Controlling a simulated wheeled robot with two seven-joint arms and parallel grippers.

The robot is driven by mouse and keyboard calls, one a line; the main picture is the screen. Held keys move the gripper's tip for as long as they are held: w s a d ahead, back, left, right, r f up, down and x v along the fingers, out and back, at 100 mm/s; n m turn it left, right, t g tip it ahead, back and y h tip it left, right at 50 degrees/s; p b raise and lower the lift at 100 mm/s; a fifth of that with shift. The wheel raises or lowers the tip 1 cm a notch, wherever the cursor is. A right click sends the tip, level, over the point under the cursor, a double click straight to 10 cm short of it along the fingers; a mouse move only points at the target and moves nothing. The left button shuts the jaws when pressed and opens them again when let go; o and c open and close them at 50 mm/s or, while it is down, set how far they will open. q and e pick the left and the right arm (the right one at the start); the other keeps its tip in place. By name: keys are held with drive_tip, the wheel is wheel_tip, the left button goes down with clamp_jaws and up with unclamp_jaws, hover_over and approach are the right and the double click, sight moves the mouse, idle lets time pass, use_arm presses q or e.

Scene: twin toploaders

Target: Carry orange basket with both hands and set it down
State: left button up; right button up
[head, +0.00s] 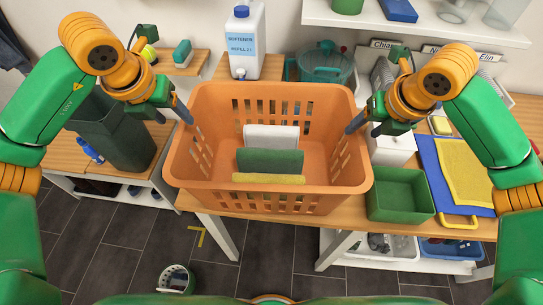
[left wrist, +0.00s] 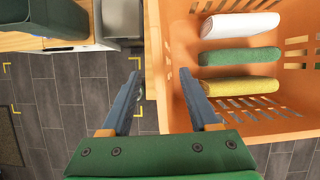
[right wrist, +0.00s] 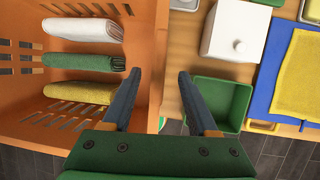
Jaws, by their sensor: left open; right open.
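The orange basket (head: 270,200) stands upright on the wooden table, holding rolled cloths: white (head: 271,137), green (head: 269,161) and yellow (head: 268,179). My left gripper (head: 184,112) is open at the basket's left side. In the left wrist view its fingers (left wrist: 163,100) are on either side of the left wall, apart from it. My right gripper (head: 356,122) is open at the right side. In the right wrist view its fingers (right wrist: 156,100) lie on either side of the right wall. The basket's underside is hidden.
A green bin (head: 400,195) stands close to the basket's right side, with a white box (head: 392,150) behind it and a blue mat (head: 430,165) further right. A softener jug (head: 243,45) stands behind. A dark bin (head: 120,130) is at left. Tiled floor (head: 110,230) lies in front.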

sight(181, 126)
use_arm(q)
drive_tip(key=x, duration=0.6)
drive_tip(key=shift+a, duration=0.2)
use_arm(e)
drive_tip(key=x, duration=0.5)
drive_tip(key=shift+w+a+f, duration=0.2)
drive_tip(key=shift+f, duration=0.15)
use_arm(q)
drive_tip(key=shift+d+r, duration=0.1)
drive_tip(key=shift+d, duration=0.05)
use_arm(e)
drive_tip(key=shift+d, duration=0.1)
use_arm(q)
drive_tip(key=shift+c, duration=0.7)
use_arm(e)
drive_tip(key=shift+c, duration=0.6)
use_arm(q)
clamp_jaws()
use_arm(e)
clamp_jaws()
use_arm(q)
drive_tip(key=shift+r, duration=0.1)
use_arm(e)
drive_tip(key=shift+r, duration=0.1)
